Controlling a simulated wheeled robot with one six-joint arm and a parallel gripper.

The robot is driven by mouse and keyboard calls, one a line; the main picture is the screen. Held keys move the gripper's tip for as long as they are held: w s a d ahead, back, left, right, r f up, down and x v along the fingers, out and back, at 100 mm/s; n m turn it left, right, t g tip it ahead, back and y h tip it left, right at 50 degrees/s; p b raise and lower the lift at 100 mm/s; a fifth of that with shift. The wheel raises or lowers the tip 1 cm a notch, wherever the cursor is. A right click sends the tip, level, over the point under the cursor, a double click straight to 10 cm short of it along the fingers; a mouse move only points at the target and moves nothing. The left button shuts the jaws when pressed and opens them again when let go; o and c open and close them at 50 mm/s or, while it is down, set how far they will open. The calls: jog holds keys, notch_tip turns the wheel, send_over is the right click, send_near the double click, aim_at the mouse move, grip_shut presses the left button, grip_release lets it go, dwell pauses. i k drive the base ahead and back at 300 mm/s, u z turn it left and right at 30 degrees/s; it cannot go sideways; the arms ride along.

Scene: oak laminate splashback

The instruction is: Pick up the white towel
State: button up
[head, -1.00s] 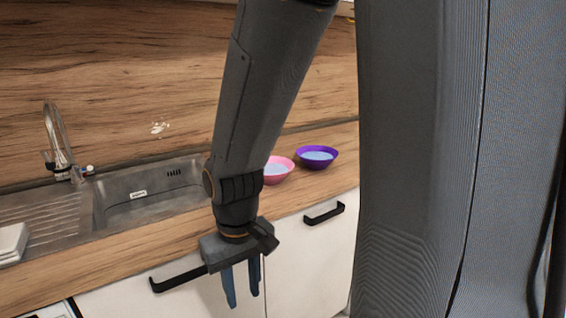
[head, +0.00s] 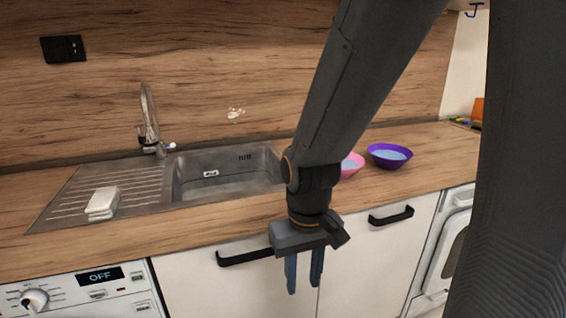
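The white towel (head: 102,204) lies folded on the ridged drainboard (head: 140,190) left of the sink basin, in the head view. My gripper (head: 304,287) hangs down in front of the counter's front edge, well to the right of the towel and apart from it. Its two blue-grey fingers point downward with a narrow gap between them, and nothing shows between them.
The sink (head: 225,175) and its tap (head: 150,120) lie between the towel and my arm. A pink bowl (head: 350,166) and a purple bowl (head: 390,157) stand right of the sink. Handles (head: 245,258) protrude from the cabinet fronts. A washing machine (head: 85,295) is at lower left.

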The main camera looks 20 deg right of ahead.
aim_at(103, 206)
jog(key=k, duration=0.5)
jog(key=u, duration=2.25)
jog(key=i, duration=1.65)
jog(key=z, duration=1.35)
